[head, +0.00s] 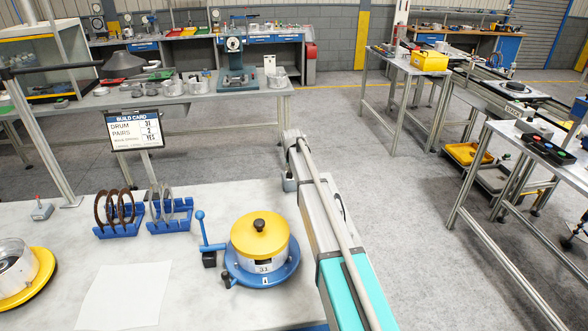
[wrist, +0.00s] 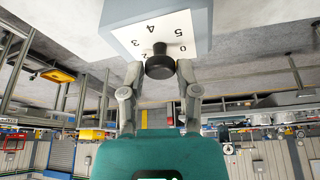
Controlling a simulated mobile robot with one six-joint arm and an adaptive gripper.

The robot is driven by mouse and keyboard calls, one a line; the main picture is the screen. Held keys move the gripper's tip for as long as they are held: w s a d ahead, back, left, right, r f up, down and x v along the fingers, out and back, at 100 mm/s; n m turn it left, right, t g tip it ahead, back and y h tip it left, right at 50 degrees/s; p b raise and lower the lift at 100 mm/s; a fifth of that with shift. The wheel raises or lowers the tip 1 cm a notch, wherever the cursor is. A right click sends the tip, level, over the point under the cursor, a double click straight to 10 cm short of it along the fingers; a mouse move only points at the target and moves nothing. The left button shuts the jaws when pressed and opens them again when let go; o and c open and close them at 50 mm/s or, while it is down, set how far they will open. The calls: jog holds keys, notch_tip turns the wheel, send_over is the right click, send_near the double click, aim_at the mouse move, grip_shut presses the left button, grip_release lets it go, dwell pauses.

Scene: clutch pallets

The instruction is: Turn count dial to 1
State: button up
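The count dial (wrist: 157,50) is a black knob on a white plate on a grey box, shown upside down in the wrist view. The digits 0, 2, 3, 4 and 5 show around the knob; the place between 2 and 0 is hidden by the knob. I cannot see a pointer on the knob. My gripper (wrist: 161,78) is open, with one finger on each side of the knob and a small gap to each. In the head view my arm reaches over the table's right edge, and my fingertips and the dial's face are not clear there.
A yellow-topped drum (head: 259,238) on a blue base stands left of my arm. Blue racks (head: 118,230) with rings, a build card (head: 134,130) and a white sheet (head: 124,297) are farther left. The floor right of my arm is open up to the stack bench.

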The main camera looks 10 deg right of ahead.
jog(key=o, duration=0.3)
jog(key=shift+n, duration=0.5)
